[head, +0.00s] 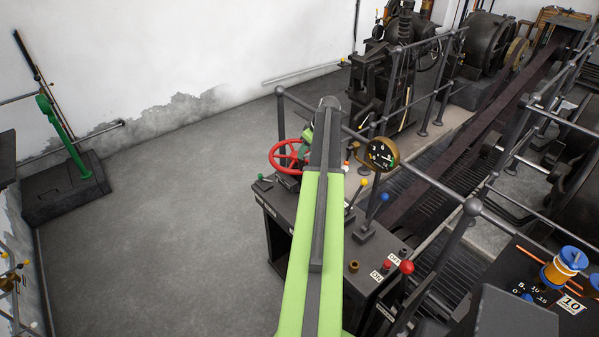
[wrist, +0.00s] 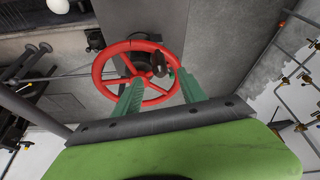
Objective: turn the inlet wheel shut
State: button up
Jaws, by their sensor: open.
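The inlet wheel is a red spoked handwheel (head: 287,156) at the far end of the dark control desk (head: 290,205). My green arm reaches over the desk and hides part of the wheel's right side in the head view. In the wrist view the red wheel (wrist: 101,69) lies just beyond my gripper (wrist: 160,85), with a dark knob (wrist: 158,62) on its rim side. My two green fingers are apart, on either side of the lower right rim. I cannot tell whether they touch it. Nothing is held.
A round gauge (head: 381,154) and levers with yellow and blue knobs (head: 384,197) stand right of my arm. Grey railings (head: 425,178) run behind the desk. A green floor lever (head: 62,135) stands at left. Open floor (head: 170,220) lies left of the desk.

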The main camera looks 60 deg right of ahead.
aim_at(301, 161)
jog(key=b+x, duration=0.6)
jog(key=x, duration=0.2)
jog(key=shift+r, duration=0.1)
grip_shut()
dwell(0.9)
